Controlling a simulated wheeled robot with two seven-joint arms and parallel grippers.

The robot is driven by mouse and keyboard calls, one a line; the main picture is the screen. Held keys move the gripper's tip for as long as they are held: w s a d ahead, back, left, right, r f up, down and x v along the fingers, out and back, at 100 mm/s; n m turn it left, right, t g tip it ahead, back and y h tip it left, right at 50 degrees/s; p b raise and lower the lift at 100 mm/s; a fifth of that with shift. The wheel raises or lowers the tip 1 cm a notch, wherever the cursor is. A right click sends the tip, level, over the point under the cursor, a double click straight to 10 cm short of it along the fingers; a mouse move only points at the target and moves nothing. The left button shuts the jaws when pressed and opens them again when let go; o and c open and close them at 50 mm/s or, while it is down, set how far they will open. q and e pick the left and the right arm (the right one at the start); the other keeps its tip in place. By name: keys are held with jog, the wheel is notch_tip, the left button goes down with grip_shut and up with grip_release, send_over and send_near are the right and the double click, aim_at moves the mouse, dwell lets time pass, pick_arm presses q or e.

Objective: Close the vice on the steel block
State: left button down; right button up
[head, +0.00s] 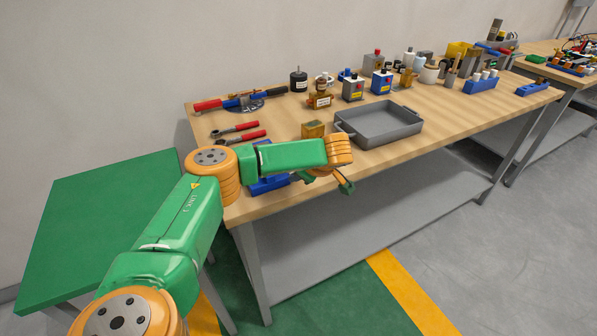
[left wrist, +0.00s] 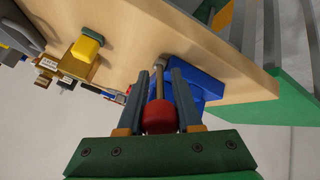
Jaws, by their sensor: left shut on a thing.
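The blue vice (head: 268,184) sits at the near left edge of the wooden bench, partly hidden behind my arm in the head view. In the left wrist view, the vice (left wrist: 186,92) shows beyond my fingers, with its screw rod (left wrist: 158,84) running towards me to a red knob (left wrist: 159,117). My left gripper (left wrist: 160,100) is shut on the red knob, one finger on each side. In the head view my left gripper (head: 318,174) is small and partly hidden by the wrist. I cannot make out the steel block or the jaw gap. My right gripper is in neither view.
A brass-coloured block (head: 313,129) and a grey tray (head: 378,125) stand behind my wrist. Red-handled tools (head: 240,132) lie at the back left. Several bottles and boxes line the back. A green table (head: 90,215) stands to the left.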

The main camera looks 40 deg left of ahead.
pick_arm(q)
jog(key=c, duration=0.6)
grip_release()
jog(key=b+v, duration=0.1)
jog(key=v, duration=0.5)
jog(key=shift+d+r+b, duration=0.2)
jog(key=shift+d+b, duration=0.05)
jog(key=shift+b, duration=0.15)
jog(key=shift+s+d+r, duration=0.15)
jog(key=shift+r, duration=0.1)
